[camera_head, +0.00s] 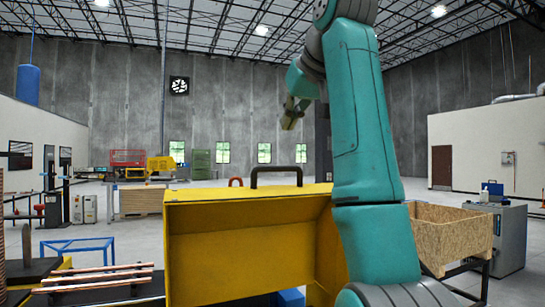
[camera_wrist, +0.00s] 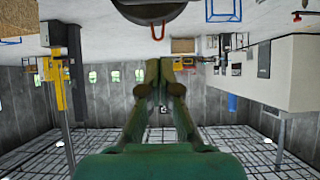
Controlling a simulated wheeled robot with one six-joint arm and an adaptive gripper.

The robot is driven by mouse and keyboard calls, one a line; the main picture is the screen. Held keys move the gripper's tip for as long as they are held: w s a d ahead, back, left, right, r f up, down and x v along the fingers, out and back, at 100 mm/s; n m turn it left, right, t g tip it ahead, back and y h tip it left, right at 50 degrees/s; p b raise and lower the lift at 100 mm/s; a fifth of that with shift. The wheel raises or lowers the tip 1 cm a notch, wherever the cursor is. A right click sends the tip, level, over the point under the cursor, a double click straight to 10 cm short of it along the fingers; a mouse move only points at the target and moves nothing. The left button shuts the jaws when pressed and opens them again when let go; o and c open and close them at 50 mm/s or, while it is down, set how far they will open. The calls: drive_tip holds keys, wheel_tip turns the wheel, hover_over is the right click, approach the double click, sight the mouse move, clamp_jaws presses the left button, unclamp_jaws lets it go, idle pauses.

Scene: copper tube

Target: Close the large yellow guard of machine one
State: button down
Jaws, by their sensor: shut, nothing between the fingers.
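The large yellow guard (camera_head: 245,245) stands in the lower middle of the head view, its hollow inner side facing me. A black handle (camera_head: 276,172) rises from its top edge. My gripper (camera_head: 290,116) is in the air above the guard and beyond the handle's level, apart from both. Its fingers also show in the wrist view (camera_wrist: 162,66), shut together and empty. My teal arm hides the guard's right part. Whatever lies under the guard is mostly out of frame.
Copper tubes (camera_head: 98,278) lie on a rack at lower left. A wooden crate (camera_head: 450,237) stands right of my arm, near a grey cabinet (camera_head: 508,235). A blue frame (camera_head: 78,248) stands at left. The air around my gripper is clear.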

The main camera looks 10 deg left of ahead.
drive_tip(key=x, duration=0.9)
drive_tip(key=shift+w+a+f, duration=0.15)
drive_tip(key=shift+w+a, duration=0.1)
drive_tip(key=shift+f, duration=0.15)
drive_tip(key=shift+s+d+f, duration=0.45)
drive_tip(key=shift+s+f, duration=0.05)
drive_tip(key=shift+s, duration=0.15)
drive_tip(key=shift+s+d+f, duration=0.4)
drive_tip(key=shift+s+f, duration=0.15)
drive_tip(key=shift+s, duration=0.05)
